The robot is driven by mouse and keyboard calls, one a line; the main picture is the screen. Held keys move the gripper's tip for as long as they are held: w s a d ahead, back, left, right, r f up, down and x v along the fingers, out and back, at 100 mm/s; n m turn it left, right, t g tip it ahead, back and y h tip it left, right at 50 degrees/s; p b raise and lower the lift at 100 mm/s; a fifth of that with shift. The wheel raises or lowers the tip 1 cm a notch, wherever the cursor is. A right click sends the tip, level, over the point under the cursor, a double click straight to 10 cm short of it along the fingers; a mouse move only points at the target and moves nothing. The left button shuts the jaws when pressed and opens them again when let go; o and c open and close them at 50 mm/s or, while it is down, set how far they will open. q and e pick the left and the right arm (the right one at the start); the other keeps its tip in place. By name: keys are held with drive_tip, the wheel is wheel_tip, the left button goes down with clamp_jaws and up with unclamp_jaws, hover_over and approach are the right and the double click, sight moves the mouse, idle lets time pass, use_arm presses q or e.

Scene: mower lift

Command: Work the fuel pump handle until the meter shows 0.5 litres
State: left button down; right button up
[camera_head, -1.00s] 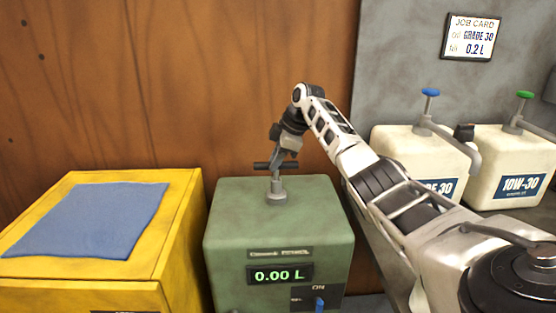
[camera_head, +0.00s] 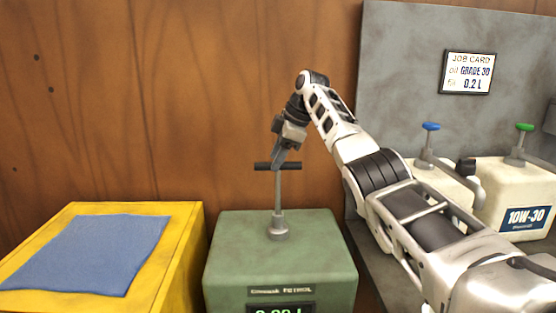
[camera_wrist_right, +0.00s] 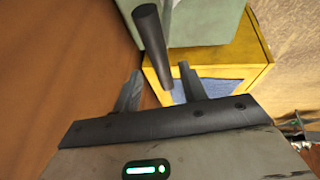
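The green fuel pump box (camera_head: 280,261) stands low in the middle of the head view. Its rod (camera_head: 278,205) stands upright and extended from the collar on top. The black T-shaped pump handle (camera_head: 264,166) is at the rod's upper end. My right gripper (camera_head: 280,160) is at this handle, its fingers on either side of the bar; in the right wrist view the handle (camera_wrist_right: 152,40) shows between and beyond the fingers. The green-digit meter (camera_head: 281,309) is cut off by the bottom edge, so its reading is unclear. My left gripper is out of view.
A yellow box (camera_head: 182,255) with a blue cloth (camera_head: 85,255) stands to the left. White oil containers with a blue pump top (camera_head: 430,127) and a green pump top (camera_head: 524,128) stand right. A job card (camera_head: 469,73) hangs behind.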

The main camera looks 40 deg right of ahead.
drive_tip(key=shift+f, duration=0.15)
drive_tip(key=v, duration=1.6)
drive_tip(key=shift+w, duration=0.1)
